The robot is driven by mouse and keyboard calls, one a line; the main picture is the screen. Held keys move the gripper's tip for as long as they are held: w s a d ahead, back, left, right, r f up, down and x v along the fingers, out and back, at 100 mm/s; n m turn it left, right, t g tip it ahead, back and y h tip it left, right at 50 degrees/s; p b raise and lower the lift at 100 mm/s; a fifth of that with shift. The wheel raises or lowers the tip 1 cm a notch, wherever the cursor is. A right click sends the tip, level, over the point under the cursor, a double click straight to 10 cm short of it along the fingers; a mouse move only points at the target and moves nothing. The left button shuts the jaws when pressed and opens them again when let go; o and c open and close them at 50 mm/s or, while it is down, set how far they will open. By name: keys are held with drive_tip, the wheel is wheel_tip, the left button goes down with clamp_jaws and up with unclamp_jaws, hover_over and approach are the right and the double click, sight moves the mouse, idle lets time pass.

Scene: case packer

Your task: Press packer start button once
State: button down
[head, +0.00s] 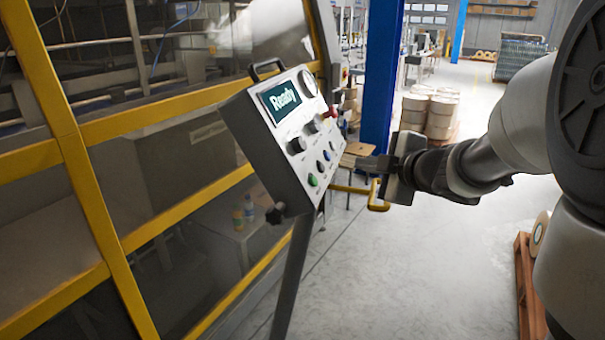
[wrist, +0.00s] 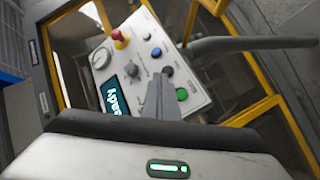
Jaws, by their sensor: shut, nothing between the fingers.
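The control panel (head: 285,140) is a tilted grey box on a post, with a lit screen (head: 281,101) reading "Ready". A green button (head: 312,180) sits at its lower corner, with blue and dark buttons in a row beside it. The green button also shows in the wrist view (wrist: 209,87), right of my fingers. Button labels are too small to read. My gripper (head: 360,163) is shut and empty, off the right side of the panel, apparently apart from it. In the wrist view, its fingers (wrist: 163,78) point at the panel and cover part of its face.
A red mushroom button (wrist: 120,38) and dark knobs (head: 297,145) are on the same panel. A yellow-framed machine enclosure (head: 75,150) stands at left. A blue column (head: 380,80) stands behind my gripper. The floor at right is mostly clear, with a wooden pallet (head: 530,285) near the edge.

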sight(314, 181)
drive_tip(key=w+a+f+b, duration=0.2)
drive_tip(key=a+f+b, duration=0.2)
drive_tip(key=a+b, duration=0.2)
drive_tip(key=shift+w+a+f+b, duration=0.2)
drive_tip(key=shift+w+a+b, duration=0.15)
drive_tip(key=shift+a, duration=0.25)
drive_tip(key=shift+w+a+f, duration=0.1)
idle(1.9)
drive_tip(key=shift+w+a+f, duration=0.1)
drive_tip(key=shift+a, duration=0.1)
drive_tip(key=shift+w+a+f+b, duration=0.1)
drive_tip(key=shift+a+f+b, duration=0.1)
drive_tip(key=shift+a+b, duration=0.2)
idle(0.6)
drive_tip(key=shift+d+r, duration=0.1)
drive_tip(key=shift+s+d+r+p, duration=0.35)
drive_tip(key=shift+d+p, duration=0.25)
drive_tip(key=shift+p, duration=0.1)
